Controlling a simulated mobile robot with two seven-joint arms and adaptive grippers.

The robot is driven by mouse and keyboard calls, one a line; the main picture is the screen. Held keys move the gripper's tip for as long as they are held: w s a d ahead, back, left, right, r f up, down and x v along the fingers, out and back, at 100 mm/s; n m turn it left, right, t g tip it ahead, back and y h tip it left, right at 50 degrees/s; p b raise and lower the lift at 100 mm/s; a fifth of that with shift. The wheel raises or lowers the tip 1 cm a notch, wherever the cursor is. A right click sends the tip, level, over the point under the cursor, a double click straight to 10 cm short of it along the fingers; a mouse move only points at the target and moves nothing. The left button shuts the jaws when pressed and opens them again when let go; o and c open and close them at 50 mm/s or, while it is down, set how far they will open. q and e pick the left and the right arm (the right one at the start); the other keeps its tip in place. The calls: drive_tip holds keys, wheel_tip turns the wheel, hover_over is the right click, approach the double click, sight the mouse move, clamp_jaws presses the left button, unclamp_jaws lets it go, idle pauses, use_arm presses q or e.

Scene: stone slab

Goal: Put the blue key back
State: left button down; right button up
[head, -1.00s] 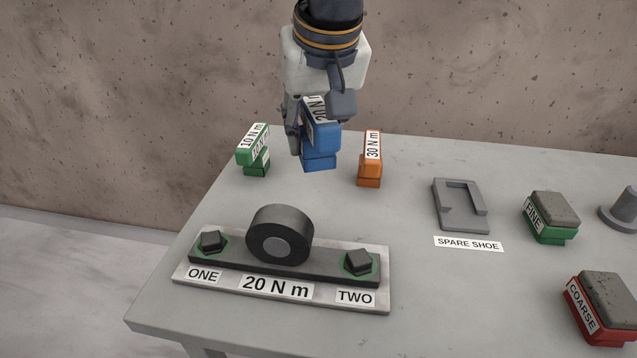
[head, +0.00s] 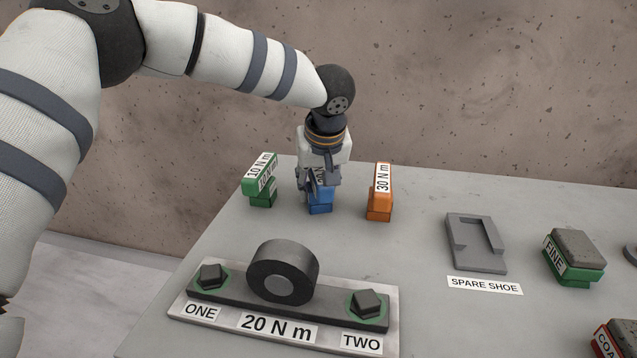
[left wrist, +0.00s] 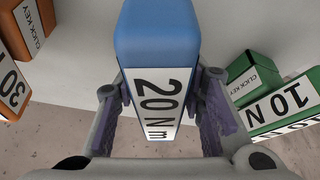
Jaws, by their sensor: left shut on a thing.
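The blue key (head: 320,201), labelled 20 N m, is between the fingers of my left gripper (head: 319,184), which is shut on it. It sits between the green and orange keys at the back of the slab. In the left wrist view the blue key (left wrist: 157,35) fills the middle, its label facing the camera. Its foot appears at or very near the slab; I cannot tell whether it touches. My right gripper is not in view.
The green 10 N m key (head: 261,182) stands close on the left, the orange 30 N m key (head: 380,195) on the right. In front is a plate (head: 390,325) with a bar, roller and two bolts. The spare shoe (head: 478,262) and FINE block (head: 574,265) lie right.

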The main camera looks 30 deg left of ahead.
use_arm(q)
drive_tip(key=c, duration=1.1)
unclamp_jaws()
drive_tip(key=shift+o, duration=0.2)
drive_tip(key=v, duration=1.2)
drive_tip(key=shift+s+d+r+p, duration=0.1)
drive_tip(key=shift+p, duration=0.25)
